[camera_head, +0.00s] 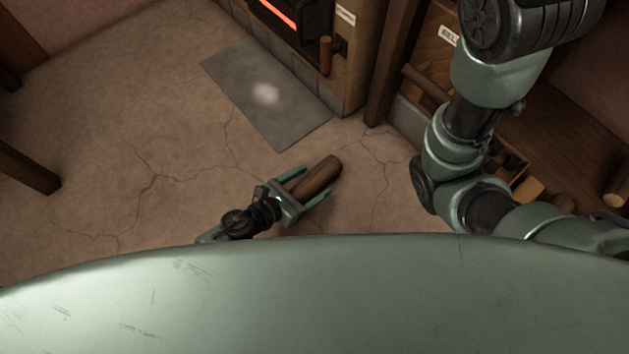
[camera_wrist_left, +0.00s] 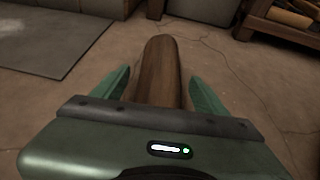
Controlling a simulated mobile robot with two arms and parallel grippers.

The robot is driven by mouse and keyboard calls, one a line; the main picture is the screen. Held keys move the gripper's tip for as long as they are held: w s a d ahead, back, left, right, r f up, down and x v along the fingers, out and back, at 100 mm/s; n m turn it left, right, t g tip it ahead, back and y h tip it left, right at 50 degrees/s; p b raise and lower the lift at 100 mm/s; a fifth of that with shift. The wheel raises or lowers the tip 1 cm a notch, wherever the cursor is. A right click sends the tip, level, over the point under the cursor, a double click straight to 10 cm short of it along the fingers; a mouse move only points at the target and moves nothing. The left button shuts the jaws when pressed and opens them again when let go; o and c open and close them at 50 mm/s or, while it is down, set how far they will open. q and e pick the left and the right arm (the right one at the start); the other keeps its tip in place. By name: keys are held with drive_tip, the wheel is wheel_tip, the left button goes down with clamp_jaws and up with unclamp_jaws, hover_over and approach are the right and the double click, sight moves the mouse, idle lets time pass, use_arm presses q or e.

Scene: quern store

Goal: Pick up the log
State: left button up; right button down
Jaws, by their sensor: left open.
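A brown log (camera_head: 320,176) lies on the floor in the head view, its far end past my fingertips. My left gripper (camera_head: 311,182) is open, with one green finger on each side of the log. In the left wrist view the log (camera_wrist_left: 158,75) runs away from me between the two fingers of my left gripper (camera_wrist_left: 160,88), with a visible gap on both sides. The log's near end is hidden behind the gripper body. My right arm shows at the right of the head view, but its gripper is not visible.
A grey floor plate (camera_head: 265,100) lies in front of a stove with a glowing red slot (camera_head: 278,12). A wooden shelf or rack (camera_head: 432,62) with wood pieces stands at the right. Cracked open floor (camera_head: 120,130) spreads to the left.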

use_arm(q)
drive_tip(key=shift+w+d, duration=0.1)
clamp_jaws()
drive_tip(key=shift+r, duration=0.1)
